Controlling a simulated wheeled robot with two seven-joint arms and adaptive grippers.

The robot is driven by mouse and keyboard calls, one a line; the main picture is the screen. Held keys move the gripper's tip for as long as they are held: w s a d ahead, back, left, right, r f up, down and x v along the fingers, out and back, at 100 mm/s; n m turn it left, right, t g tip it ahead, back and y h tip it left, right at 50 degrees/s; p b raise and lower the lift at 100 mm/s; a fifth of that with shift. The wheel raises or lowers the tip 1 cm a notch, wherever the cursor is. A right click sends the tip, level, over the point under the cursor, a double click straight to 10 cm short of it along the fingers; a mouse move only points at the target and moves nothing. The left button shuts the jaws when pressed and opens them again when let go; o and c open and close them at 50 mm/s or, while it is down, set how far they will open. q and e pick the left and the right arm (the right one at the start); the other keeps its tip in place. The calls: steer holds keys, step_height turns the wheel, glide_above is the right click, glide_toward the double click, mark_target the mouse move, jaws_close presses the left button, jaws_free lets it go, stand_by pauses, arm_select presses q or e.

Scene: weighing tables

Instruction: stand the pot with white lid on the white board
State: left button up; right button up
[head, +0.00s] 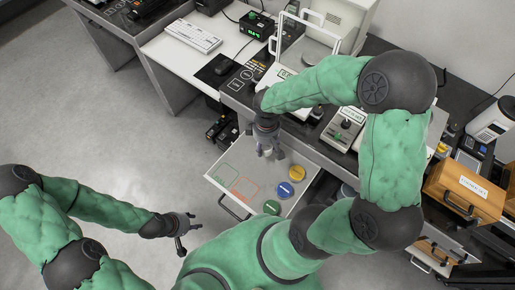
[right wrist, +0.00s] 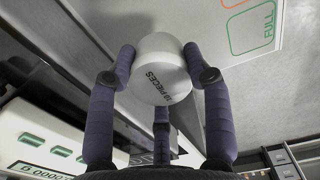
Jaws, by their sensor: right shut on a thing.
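The pot with white lid (right wrist: 160,75) is between the fingers of my right gripper (right wrist: 160,68) in the right wrist view, its lid lettered "PIECES". In the head view my right gripper (head: 268,150) points down at the back edge of the white board (head: 262,174), and its fingers mostly hide the pot. I cannot tell the gap between pot and board. The board also shows in the right wrist view (right wrist: 205,30), with green and orange outlines. My left gripper (head: 187,226) is open and empty, left of the board's front.
The outlined left part of the board is clear. Behind stands a table with a balance (head: 304,50). A wooden box (head: 463,188) is at the right.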

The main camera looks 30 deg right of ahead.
steer(key=w+f+b, duration=0.1)
steer(key=w+f, duration=0.1)
steer(key=f, duration=0.1)
steer(key=w+f+b, duration=0.1)
steer(key=w+f, duration=0.2)
steer(key=shift+b, duration=0.3)
steer(key=shift+w+f+b, duration=0.15)
steer(key=shift+f+b, duration=0.8)
steer(key=shift+f, duration=0.6)
steer(key=shift+f, duration=0.2)
steer(key=o, duration=1.1)
steer(key=shift+r, duration=0.2)
step_height(320, 180, up, 12)
steer(key=p, duration=0.5)
